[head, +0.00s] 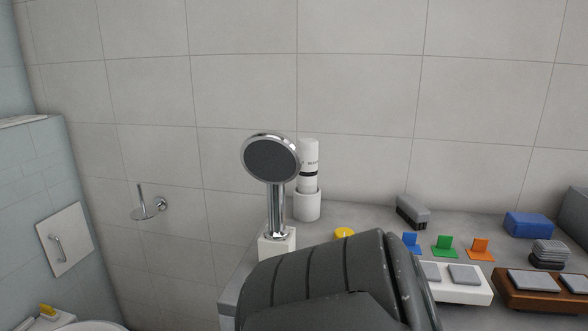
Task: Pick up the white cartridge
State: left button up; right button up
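The white cartridge (309,155) stands upright in a round white holder (307,205) on the grey counter. It has a dark band and small dark lettering that I cannot read in full. The shower head in front hides part of its left side. A dark grey part of my own arm fills the lower middle of the head view, in front of the counter and below the cartridge, apart from it in the picture. I see no fingertips of either gripper.
A chrome shower head (271,160) stands in a white block (277,243) just left of the cartridge. A yellow piece (344,232), coloured tabs (446,246), a grey block (413,211) and a blue block (528,225) lie rightward. The tiled wall (360,90) is close behind.

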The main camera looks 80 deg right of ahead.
aim_at(307, 148)
jog(key=j+z, duration=0.15)
jog(key=z, duration=1.7)
